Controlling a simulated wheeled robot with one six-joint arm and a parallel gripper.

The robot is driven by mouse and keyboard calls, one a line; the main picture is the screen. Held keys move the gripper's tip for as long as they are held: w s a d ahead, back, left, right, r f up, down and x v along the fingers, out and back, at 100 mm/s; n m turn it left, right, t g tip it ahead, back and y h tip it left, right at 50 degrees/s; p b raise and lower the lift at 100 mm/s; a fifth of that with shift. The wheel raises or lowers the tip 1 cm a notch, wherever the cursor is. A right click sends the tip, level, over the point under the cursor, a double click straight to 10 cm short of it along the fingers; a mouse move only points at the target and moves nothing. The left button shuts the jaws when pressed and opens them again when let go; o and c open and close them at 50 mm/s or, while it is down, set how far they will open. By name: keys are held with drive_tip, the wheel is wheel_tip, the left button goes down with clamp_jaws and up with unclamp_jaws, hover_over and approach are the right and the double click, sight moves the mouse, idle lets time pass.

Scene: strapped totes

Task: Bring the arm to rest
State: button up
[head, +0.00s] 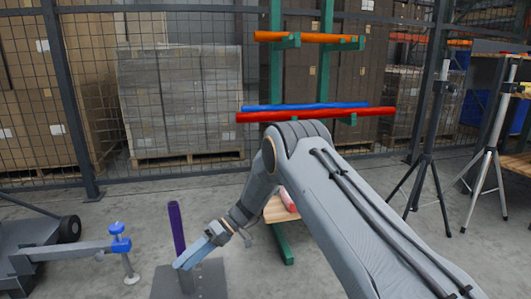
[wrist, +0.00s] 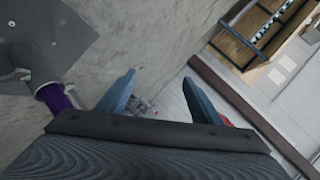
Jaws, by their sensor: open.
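My arm reaches from the lower right of the head view, bends at its elbow, and slopes down to my gripper (head: 180,265). The gripper has blue-grey fingers and hangs low, close to a purple upright post (head: 176,228). In the wrist view the two fingers of my gripper (wrist: 160,80) stand wide apart, with nothing held between them. Part of a purple piece (wrist: 55,98) shows left of the fingers, below a dark grey rounded part (wrist: 30,50). Whether the gripper touches the post cannot be told.
A green rack (head: 277,80) holds orange, blue and red bars behind my arm. Black and silver tripod stands (head: 428,150) are at right. A grey frame with a blue knob (head: 120,229) is at left. Wrapped boxes (head: 180,100) stand behind a mesh fence. Floor shows between.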

drive_tip(key=s+d+r+m+t+h, duration=0.1)
drive_tip(key=s+d+r+m+h, duration=0.15)
drive_tip(key=s+r, duration=0.65)
drive_tip(key=s+d+r+m+t+h, duration=0.1)
drive_tip(key=s+d+r+h, duration=0.25)
drive_tip(key=s+r, duration=0.6)
drive_tip(key=s+d+r+m+t+h+p, duration=0.1)
drive_tip(key=s+d+r+m+t+h, duration=0.3)
drive_tip(key=s+d, duration=1.15)
drive_tip(key=d+r+m+p, duration=0.1)
drive_tip(key=d+r+p, duration=0.6)
drive_tip(key=r+p, duration=0.3)
drive_tip(key=d+r+m+p, duration=0.2)
drive_tip(key=d+r+p, duration=0.5)
drive_tip(key=p, duration=0.8)
drive_tip(key=d+r+m+t+p, duration=0.1)
drive_tip(key=d+r+m+p, duration=0.1)
drive_tip(key=d+r+p, duration=0.5)
wheel_tip(320, 180, up, 6)
drive_tip(key=p, duration=0.5)
drive_tip(key=shift+d+f+p, duration=0.15)
drive_tip(key=shift+d+p, duration=0.05)
drive_tip(key=shift+p, duration=0.15)
